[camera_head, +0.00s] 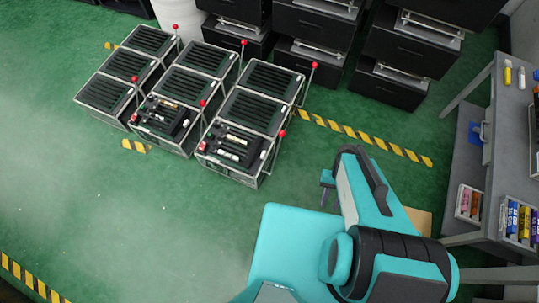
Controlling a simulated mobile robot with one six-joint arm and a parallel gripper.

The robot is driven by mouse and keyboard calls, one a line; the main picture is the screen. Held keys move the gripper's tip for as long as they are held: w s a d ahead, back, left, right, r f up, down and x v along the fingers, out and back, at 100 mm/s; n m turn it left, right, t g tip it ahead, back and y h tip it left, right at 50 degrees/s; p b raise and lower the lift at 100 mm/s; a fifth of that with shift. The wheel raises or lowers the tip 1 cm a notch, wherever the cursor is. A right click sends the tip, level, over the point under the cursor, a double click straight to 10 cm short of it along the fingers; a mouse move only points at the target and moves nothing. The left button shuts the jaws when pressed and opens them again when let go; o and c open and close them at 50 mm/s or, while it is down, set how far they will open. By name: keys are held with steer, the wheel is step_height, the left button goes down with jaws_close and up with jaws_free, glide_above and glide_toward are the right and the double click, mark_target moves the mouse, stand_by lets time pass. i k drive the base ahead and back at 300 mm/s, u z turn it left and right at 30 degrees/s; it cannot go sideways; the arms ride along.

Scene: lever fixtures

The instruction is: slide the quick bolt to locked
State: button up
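I cannot make out for certain which part is the quick bolt. Several lever fixtures stand together at the upper left, metal-framed boxes with dark slatted tops and red-knobbed levers. The front right fixture (233,152) has a black panel with pale cylinders and a red-knobbed lever (282,134). The front middle fixture (165,125) has a similar panel, with a lever (203,103) at its right. The fixtures' small parts are too small to read. My gripper (327,186) seems to show as a small purple-grey part beside my teal arm, right of the fixtures and apart from them; its fingers are unclear.
Black drawer cabinets (405,50) stand along the back. A grey workbench (515,140) is at the right, with a bin of coloured cylinders (520,222) on its lower shelf. Yellow-black tape (360,138) marks the green floor. The floor at lower left is clear.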

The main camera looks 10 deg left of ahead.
mark_target(255, 153)
steer(key=z, duration=0.1)
steer(key=k, duration=1.35)
steer(key=u, duration=4.55)
steer(key=i, duration=0.1)
steer(key=z, duration=3)
steer(key=i, duration=1)
steer(key=u, duration=0.1)
